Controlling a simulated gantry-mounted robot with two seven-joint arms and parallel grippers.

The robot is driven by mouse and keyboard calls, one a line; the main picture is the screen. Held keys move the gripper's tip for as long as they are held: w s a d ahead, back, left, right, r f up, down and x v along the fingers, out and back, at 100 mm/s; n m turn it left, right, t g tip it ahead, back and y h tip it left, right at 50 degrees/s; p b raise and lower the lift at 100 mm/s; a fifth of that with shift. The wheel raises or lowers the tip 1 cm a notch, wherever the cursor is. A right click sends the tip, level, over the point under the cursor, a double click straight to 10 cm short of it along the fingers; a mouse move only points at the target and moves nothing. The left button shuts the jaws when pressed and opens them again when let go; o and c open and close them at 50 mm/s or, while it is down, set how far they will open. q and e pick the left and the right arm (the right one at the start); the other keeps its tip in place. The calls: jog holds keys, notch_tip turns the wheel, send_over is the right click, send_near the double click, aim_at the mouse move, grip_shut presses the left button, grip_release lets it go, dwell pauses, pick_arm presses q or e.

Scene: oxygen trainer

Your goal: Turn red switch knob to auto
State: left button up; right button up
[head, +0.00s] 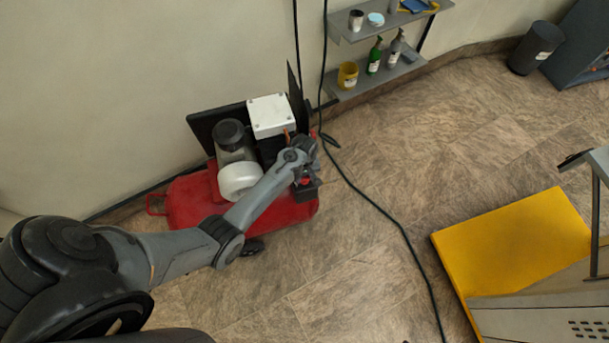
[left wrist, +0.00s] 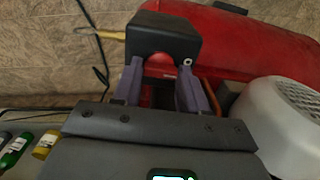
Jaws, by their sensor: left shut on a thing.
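The red switch knob (left wrist: 159,60) sits on a black switch box (left wrist: 165,35) on the red compressor, in the left wrist view. My left gripper (left wrist: 159,80) is shut on the knob, with one purple-grey finger on each side of it. The fingers hide part of the knob, and I cannot read any position marking. In the head view my left gripper (head: 307,168) is at the right end of the compressor (head: 190,203), by the black box (head: 305,192). My right gripper is not in view.
A white box (head: 271,115) and a white cylinder (head: 239,180) on the compressor are close to my left forearm. A black cable (head: 385,220) runs across the floor. Wall shelves (head: 375,82) hold bottles, and a yellow platform (head: 515,245) stands at the right.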

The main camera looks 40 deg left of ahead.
pick_arm(q)
jog(key=shift+r+m+p, duration=0.2)
jog(key=shift+m+p, duration=0.7)
jog(key=shift+p, duration=0.1)
jog(key=shift+m+p, duration=1)
jog(key=shift+m, duration=0.2)
jog(key=m+p, duration=0.1)
jog(key=m, duration=0.1)
jog(key=shift+m, duration=0.4)
jog(key=m+p, duration=0.1)
jog(key=m, duration=0.1)
jog(key=shift+a+f+m, duration=0.1)
jog(key=shift+m, duration=0.2)
jog(key=m+p, duration=0.1)
jog(key=m, duration=0.2)
jog(key=shift+m, duration=0.3)
jog(key=m, duration=0.4)
jog(key=shift+f+m, duration=0.1)
jog(key=shift+m, duration=0.3)
